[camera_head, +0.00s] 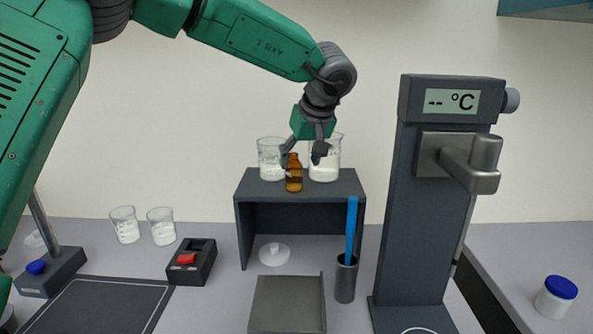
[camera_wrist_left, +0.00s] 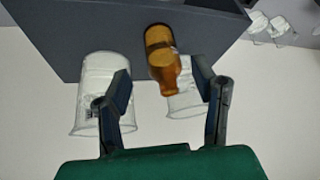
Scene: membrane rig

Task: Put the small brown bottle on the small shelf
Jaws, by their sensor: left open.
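The small brown bottle (camera_head: 294,176) stands upright on top of the small dark shelf (camera_head: 246,192), near its front edge, between two beakers. In the left wrist view the bottle (camera_wrist_left: 162,60) shows between and beyond my fingertips, with the shelf (camera_wrist_left: 90,38) around its base. My left gripper (camera_head: 303,157) is open above the shelf top, its fingers close to the bottle's neck. It also shows in the left wrist view (camera_wrist_left: 163,88), with a gap between the fingers and no grip on the bottle. My right gripper is out of view.
A left beaker (camera_head: 271,160) and a right beaker (camera_head: 325,168) with white contents stand close behind the bottle. A blue stick (camera_head: 351,225) rises from a grey holder before the shelf's right side. A tall instrument (camera_head: 410,220) stands to the right.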

